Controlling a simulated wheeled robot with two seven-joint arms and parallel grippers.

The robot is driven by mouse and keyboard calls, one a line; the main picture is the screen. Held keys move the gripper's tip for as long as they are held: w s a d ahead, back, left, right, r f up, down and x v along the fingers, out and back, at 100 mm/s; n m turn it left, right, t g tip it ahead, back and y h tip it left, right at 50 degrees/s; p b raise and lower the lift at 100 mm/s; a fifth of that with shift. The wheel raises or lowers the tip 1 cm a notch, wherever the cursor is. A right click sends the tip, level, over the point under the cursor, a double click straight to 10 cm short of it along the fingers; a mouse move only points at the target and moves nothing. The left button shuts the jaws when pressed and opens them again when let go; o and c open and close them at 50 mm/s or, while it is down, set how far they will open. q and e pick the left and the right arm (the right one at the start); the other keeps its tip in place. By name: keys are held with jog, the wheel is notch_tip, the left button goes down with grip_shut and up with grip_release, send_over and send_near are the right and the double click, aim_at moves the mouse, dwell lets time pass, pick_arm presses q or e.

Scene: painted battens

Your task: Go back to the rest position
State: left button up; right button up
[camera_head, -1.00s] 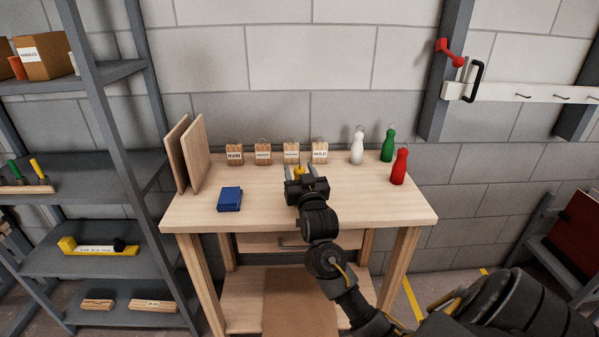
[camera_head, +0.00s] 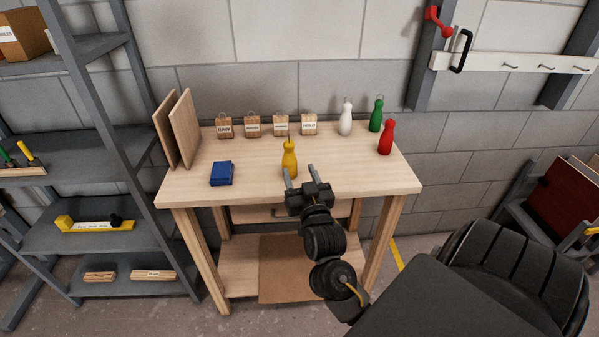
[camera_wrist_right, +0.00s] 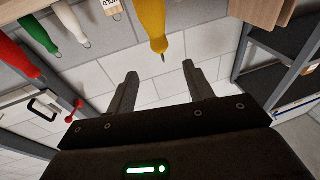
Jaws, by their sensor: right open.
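My right gripper (camera_head: 299,179) is open and empty at the front of the wooden table (camera_head: 385,182). Its two fingers point toward a yellow bottle (camera_head: 289,160) that stands upright on the tabletop. In the right wrist view the open fingers (camera_wrist_right: 160,85) are apart, and the yellow bottle (camera_wrist_right: 151,20) shows beyond them, clear of both. My left gripper is in neither view.
White (camera_head: 346,120), green (camera_head: 376,116) and red (camera_head: 386,138) bottles stand at the back right. Several labelled wooden tags (camera_head: 252,127) line the back. A blue block (camera_head: 221,173) and upright boards (camera_head: 183,130) are at left. Grey shelves (camera_head: 90,140) stand beside the table.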

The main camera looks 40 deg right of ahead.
jog(key=shift+f, duration=0.1)
jog(key=s+a+f+n+g+y, duration=0.3)
jog(key=s+a+f+y, duration=0.15)
jog(key=f, duration=0.35)
jog(key=s+a+f+n+g+y, duration=0.2)
jog(key=s+a+f+g+y, duration=0.15)
jog(key=a+f, duration=0.35)
jog(key=s+a+f+n+g, duration=0.1)
jog(key=s+a+f+g, duration=0.1)
jog(key=s+f+g, duration=0.45)
jog(key=s+a+f+n+g, duration=0.1)
jog(key=s+a+f, duration=0.15)
jog(key=s, duration=0.75)
notch_tip(320, 180, down, 24)
jog(key=s+g, duration=0.1)
jog(key=s+d+f+g, duration=0.1)
jog(key=s+d+f, duration=0.2)
jog(key=s+f, duration=1.3)
jog(key=shift+s+f+n+g+y, duration=0.3)
jog(key=shift+s+n, duration=0.1)
jog(key=shift+s, duration=0.1)
